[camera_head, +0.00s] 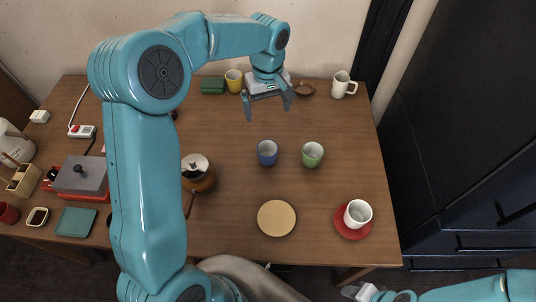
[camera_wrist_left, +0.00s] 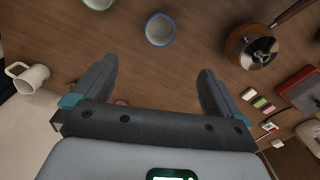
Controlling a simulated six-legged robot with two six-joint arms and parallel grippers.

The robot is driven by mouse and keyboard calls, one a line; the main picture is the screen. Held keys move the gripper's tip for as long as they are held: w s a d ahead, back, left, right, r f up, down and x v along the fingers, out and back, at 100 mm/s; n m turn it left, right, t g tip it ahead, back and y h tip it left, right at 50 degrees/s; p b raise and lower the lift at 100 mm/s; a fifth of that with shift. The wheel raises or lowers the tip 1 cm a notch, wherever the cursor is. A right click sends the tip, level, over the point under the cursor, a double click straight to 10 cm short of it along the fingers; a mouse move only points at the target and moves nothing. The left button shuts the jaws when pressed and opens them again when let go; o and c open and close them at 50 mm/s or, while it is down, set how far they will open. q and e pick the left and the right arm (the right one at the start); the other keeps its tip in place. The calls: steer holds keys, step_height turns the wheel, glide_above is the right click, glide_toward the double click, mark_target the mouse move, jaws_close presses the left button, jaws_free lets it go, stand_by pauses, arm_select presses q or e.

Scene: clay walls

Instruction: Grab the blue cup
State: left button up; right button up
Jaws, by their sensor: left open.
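The blue cup (camera_head: 267,152) stands upright on the wooden table near its middle, just left of a green cup (camera_head: 312,154). In the left wrist view the blue cup (camera_wrist_left: 160,29) shows at the top, beyond my fingertips. My left gripper (camera_head: 268,108) is open and empty, on the far side of the blue cup and above the table. Its two fingers (camera_wrist_left: 158,75) are spread apart in the left wrist view and touch nothing. My right arm enters at the lower right of the head view, with its gripper (camera_head: 358,291) only partly visible at the bottom edge.
A yellow cup (camera_head: 233,80) and a white mug (camera_head: 343,85) stand at the back edge. A round board (camera_head: 276,218) lies in front, and a white cup (camera_head: 357,213) sits on a red saucer (camera_head: 341,230).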

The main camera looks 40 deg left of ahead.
arm_select(q)
steer(key=b, duration=0.3)
glide_above(267, 153)
steer(key=s+d, duration=0.1)
step_height(267, 153, down, 5)
steer(key=f, duration=1)
steer(key=shift+s+d+f, duration=0.15)
steer(key=shift+s+f, duration=0.05)
steer(key=shift+s, duration=0.2)
steer(key=shift+w+f, duration=0.1)
steer(key=shift+f, duration=0.3)
step_height(267, 153, down, 5)
steer(key=shift+d+f, duration=0.1)
steer(key=shift+f, duration=0.1)
steer(key=shift+r, duration=0.1)
arm_select(e)
steer(key=f, duration=0.4)
steer(key=shift+w+a+f, duration=0.15)
steer(key=shift+a+f, duration=0.05)
arm_select(q)
steer(key=c, duration=1.1)
